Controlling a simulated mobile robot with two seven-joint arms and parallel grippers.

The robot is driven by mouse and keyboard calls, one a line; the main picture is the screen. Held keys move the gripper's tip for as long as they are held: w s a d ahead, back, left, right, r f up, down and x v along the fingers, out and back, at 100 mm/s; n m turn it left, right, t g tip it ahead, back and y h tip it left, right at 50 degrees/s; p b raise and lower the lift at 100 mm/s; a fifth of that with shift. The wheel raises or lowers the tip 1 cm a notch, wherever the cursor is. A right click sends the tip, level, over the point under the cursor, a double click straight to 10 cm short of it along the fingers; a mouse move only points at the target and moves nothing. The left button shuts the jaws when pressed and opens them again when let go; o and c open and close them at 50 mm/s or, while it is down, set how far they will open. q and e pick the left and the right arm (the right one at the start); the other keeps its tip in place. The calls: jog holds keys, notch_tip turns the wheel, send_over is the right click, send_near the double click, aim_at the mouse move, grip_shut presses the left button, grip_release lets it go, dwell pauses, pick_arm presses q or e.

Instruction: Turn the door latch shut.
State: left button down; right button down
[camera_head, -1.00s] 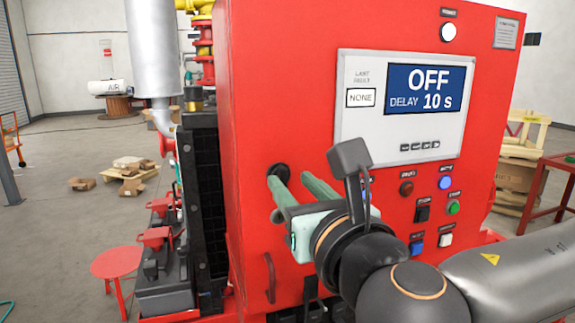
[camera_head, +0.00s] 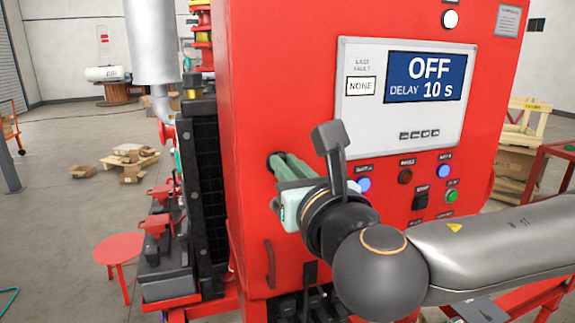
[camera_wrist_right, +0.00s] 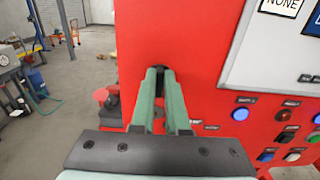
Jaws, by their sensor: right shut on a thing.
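The door latch is a small dark fitting (camera_head: 273,158) at the left edge of the red cabinet's front door (camera_head: 300,110). My right gripper (camera_head: 281,163) comes in from the right, and its green fingers are closed together on the latch. In the right wrist view the two fingers (camera_wrist_right: 164,75) converge on the dark latch (camera_wrist_right: 159,67) against the red door. The fingers hide most of the latch, so its turn angle cannot be read. My left gripper is in neither view.
A display panel (camera_head: 405,98) reading OFF sits right of the latch, with buttons and lamps (camera_head: 405,177) below it. A red door handle (camera_head: 269,265) is below my gripper. A black radiator (camera_head: 205,185) and a red stool (camera_head: 118,248) stand left.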

jog(key=shift+m, duration=0.3)
dwell(0.4)
jog(key=shift+w+d+f+m+b, duration=0.15)
jog(key=shift+m+b, duration=1.25)
jog(key=shift+m, duration=1.5)
jog(key=shift+d+f+m+b, duration=0.2)
jog(key=shift+m+b, duration=1.2)
jog(key=shift+m, duration=1.5)
jog(key=shift+w+d+f+m+b, duration=0.15)
jog(key=shift+m+b, duration=1.25)
jog(key=shift+m, duration=1.5)
jog(key=shift+s, duration=0.1)
jog(key=c, duration=0.9)
grip_release()
